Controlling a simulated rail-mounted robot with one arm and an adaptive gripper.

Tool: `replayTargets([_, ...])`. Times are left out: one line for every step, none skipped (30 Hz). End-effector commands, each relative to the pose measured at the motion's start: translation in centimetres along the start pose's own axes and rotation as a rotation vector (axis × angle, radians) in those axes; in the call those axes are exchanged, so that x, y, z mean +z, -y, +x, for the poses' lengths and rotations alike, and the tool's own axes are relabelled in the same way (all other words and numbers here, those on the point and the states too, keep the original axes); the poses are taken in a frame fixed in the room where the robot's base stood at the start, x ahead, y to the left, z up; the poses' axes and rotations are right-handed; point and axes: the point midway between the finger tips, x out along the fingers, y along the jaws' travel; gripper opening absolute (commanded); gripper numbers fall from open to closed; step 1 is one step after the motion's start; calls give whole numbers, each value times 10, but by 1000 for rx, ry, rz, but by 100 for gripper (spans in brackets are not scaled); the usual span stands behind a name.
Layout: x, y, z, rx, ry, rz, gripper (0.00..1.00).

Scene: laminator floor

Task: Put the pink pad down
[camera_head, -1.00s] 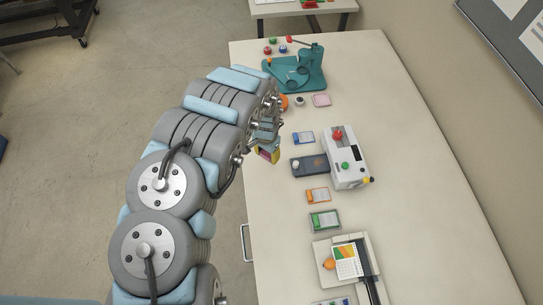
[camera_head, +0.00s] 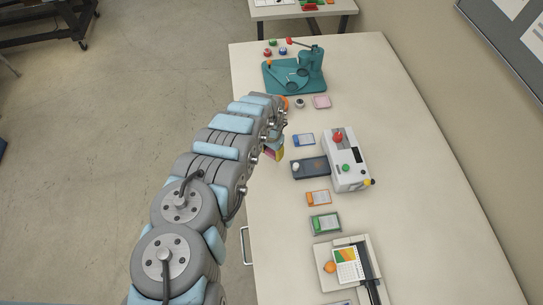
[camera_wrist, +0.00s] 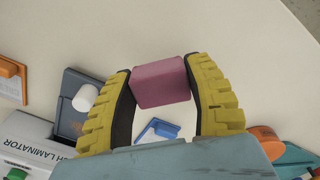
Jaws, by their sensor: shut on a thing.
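The pink pad (camera_wrist: 160,84), a small dull-pink block, is held between the two yellow ribbed fingers of my gripper (camera_wrist: 163,78) in the wrist view. The fingers touch it on its left and right sides. In the head view my gripper (camera_head: 273,151) is over the left edge of the long table, left of the blue-clipped card, with a bit of pink showing at it. The arm partly hides it there, and I cannot tell its exact height, but the wrist view shows the table below the pad.
A blue-clipped card (camera_head: 303,140), a dark tray (camera_head: 311,168) and the white laminator (camera_head: 346,168) stand to the right. A teal press (camera_head: 296,72) and a flat pink square (camera_head: 321,102) are farther back. The table's right side is bare.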

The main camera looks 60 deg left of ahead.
Motion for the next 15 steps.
replayTargets([-1,0,3,1,0,0,16])
replayTargets([-2,0,4,2,0,0,16])
replayTargets([-3,0,5,2,0,-1,16])
replayTargets([-3,0,6,2,1,-1,16])
replayTargets([-3,1,6,2,1,-1,16])
replayTargets([-3,1,7,2,2,-1,16])
replayTargets([-3,1,7,1,2,-1,16])
replayTargets([-4,2,7,1,2,-1,16])
replayTargets([-4,2,7,1,2,-1,16])
replayTargets([-4,2,8,1,2,-1,16])
replayTargets([-4,2,8,0,2,-1,16])
replayTargets([-4,2,8,0,1,-1,16])
replayTargets([-5,2,8,0,1,-1,16])
replayTargets([-5,3,9,-1,1,-1,16])
replayTargets([-6,3,9,-1,0,-1,16])
